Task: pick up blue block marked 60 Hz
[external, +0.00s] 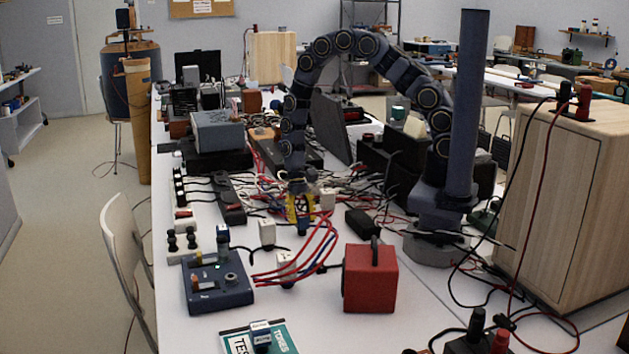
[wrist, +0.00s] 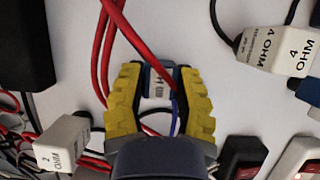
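My gripper (external: 300,212) has yellow fingers and points down over the cluttered table. In the wrist view my gripper (wrist: 160,75) has its fingertips against both sides of a small dark blue block (wrist: 159,82) with a pale label. The label is only partly legible: an "H" shows, but I cannot read 60 Hz. In the external view the blue block (external: 303,228) shows just below the yellow fingers. I cannot tell whether it touches the table. Another blue-and-white block (external: 222,236) stands at the blue device, and one lies on the TONES book (external: 261,334).
A 4 OHM block (wrist: 280,48) and a 2 OHM block (wrist: 62,143) lie nearby. A red box (external: 370,278) stands to the front right and a blue device (external: 217,285) to the front left.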

